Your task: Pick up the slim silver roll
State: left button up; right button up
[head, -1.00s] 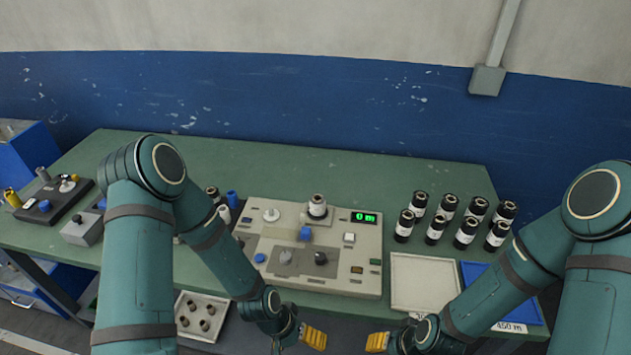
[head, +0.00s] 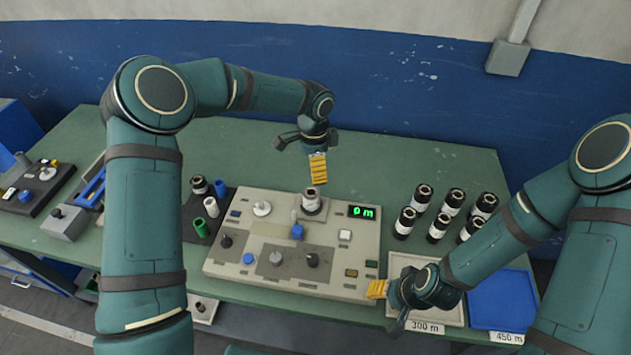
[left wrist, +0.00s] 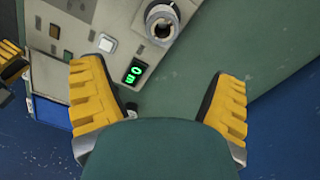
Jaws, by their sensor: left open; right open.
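A silver-white roll (head: 312,202) with a dark core stands upright at the back of the grey wrapper machine (head: 260,228). It also shows at the top of the left wrist view (left wrist: 162,20). I cannot tell for sure whether it is the slim silver roll. My left gripper (head: 318,172) is open and empty, above and just behind this roll. Its two yellow fingers spread wide in the left wrist view (left wrist: 155,70), with the roll beyond them. My right gripper (head: 378,289) is open near the machine's front right corner.
Several black-and-white rolls (head: 438,226) stand right of the machine. A pale tray (head: 398,262) and a blue tray (head: 505,300) lie in front of them. A white roll (head: 211,207) and a green one (head: 201,228) stand left. The back of the green table (head: 400,160) is clear.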

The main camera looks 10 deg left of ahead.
aim_at(311, 194)
pick_arm(q)
jog(key=f, duration=0.8)
jog(key=shift+w, duration=0.25)
jog(key=f, duration=0.3)
jog(key=a+f, duration=0.1)
jog(key=shift+s+f, duration=0.15)
jog(key=shift+s, duration=0.2)
jog(key=shift+f, duration=0.55)
jog(key=c, duration=1.3)
